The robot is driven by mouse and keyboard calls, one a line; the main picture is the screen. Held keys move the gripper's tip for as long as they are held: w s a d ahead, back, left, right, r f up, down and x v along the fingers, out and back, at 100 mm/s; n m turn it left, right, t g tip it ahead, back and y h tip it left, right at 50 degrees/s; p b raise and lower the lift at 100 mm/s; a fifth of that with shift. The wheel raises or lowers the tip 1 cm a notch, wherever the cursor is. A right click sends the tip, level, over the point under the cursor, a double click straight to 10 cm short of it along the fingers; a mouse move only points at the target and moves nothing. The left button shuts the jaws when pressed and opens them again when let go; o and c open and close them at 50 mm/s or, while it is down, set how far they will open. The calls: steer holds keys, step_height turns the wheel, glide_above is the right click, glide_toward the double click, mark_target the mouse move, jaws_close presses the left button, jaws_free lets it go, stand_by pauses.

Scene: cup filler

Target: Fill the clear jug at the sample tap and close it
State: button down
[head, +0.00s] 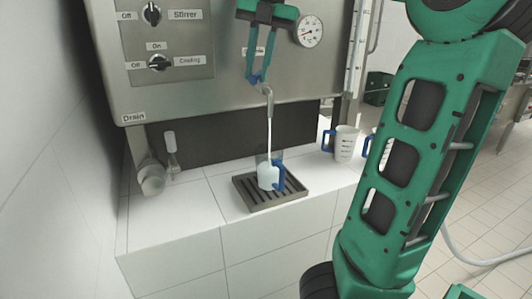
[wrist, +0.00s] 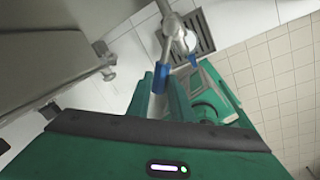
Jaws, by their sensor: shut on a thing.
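The clear jug (head: 263,158) with a blue handle stands upright on the drip tray (head: 259,203) under the sample tap (head: 269,93). A white stream runs from the tap's spout into it. White liquid fills roughly the lower half of the jug. My gripper (head: 257,76) reaches down in front of the panel and is shut on the tap's blue lever, which shows between the fingers in the wrist view (wrist: 160,77). In the wrist view the tap hides much of the jug; a little blue shows over the tray (wrist: 205,32).
Another jug (head: 346,145) with a blue handle stands on the white ledge to the right, partly beside my arm. A drain valve (head: 151,178) is at the left. A pressure gauge (head: 308,31) sits right of my gripper.

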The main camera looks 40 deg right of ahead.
steer(key=shift+w+a+r+m, duration=0.1)
steer(key=shift+w+a+m, duration=0.2)
steer(key=shift+w+m, duration=0.15)
steer(key=shift+w+a+m, duration=0.1)
steer(key=shift+w+m, duration=0.1)
steer(key=shift+m, duration=0.25)
steer(key=shift+w+a+r+m+t+h, duration=0.1)
steer(key=shift+w+a+m+t+h, duration=0.1)
steer(key=shift+w+m, duration=0.4)
steer(key=shift+w+a+m+t+h, duration=0.1)
steer(key=shift+w+m+h, duration=0.15)
steer(key=shift+m, duration=0.55)
steer(key=shift+w+m, duration=0.35)
steer(key=shift+m, duration=0.15)
stand_by(5.2)
